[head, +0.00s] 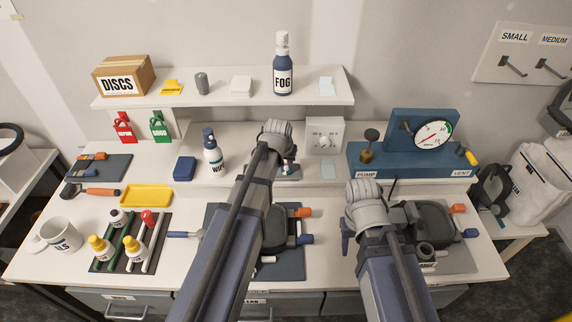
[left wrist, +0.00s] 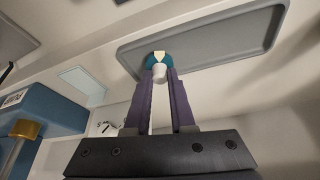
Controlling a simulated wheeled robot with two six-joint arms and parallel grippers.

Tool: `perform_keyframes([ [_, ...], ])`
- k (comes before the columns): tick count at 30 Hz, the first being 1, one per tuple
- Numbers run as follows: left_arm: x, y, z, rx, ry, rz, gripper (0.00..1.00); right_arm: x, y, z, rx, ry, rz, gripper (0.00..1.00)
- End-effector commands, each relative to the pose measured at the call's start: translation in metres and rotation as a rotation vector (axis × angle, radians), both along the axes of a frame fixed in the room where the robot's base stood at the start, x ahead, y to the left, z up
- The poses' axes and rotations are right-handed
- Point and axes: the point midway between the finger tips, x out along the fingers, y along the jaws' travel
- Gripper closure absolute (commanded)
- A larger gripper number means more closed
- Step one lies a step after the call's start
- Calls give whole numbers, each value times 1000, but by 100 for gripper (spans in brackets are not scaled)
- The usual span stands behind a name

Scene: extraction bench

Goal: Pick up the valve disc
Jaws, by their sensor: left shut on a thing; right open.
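The valve disc (left wrist: 160,61) shows in the left wrist view as a small teal round piece with a pale wedge mark and a white stub. My left gripper (left wrist: 161,75) is shut on it, with the white stub between its purple fingertips. A grey tray (left wrist: 220,42) lies behind the disc; I cannot tell whether the disc touches it. In the head view my left gripper (head: 288,166) is mostly hidden by its own arm, at the small tray below the shelf. My right gripper (head: 347,236) is open, beside the dark device on the right; its fingertips are largely hidden.
A blue pump unit (head: 405,160) with a gauge stands at the back right. A white box with a knob (head: 325,134) and a WIPE bottle (head: 213,158) flank the left gripper. The shelf (head: 225,100) with a FOG bottle (head: 282,70) runs above. A yellow tray (head: 146,196) lies at left.

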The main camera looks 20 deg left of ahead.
Motion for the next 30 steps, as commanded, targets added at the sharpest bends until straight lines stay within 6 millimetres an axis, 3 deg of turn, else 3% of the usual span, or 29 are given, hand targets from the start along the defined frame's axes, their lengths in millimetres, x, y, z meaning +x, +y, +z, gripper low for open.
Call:
perform_keyframes([
  [18,0,0,88,0,0,0,100,0,0,88,2,0,-13,50],
  [24,0,0,94,0,0,0,100,0,0,94,2,1,-12,50],
  [30,0,0,80,0,0,0,100,0,0,80,2,1,-11,50],
])
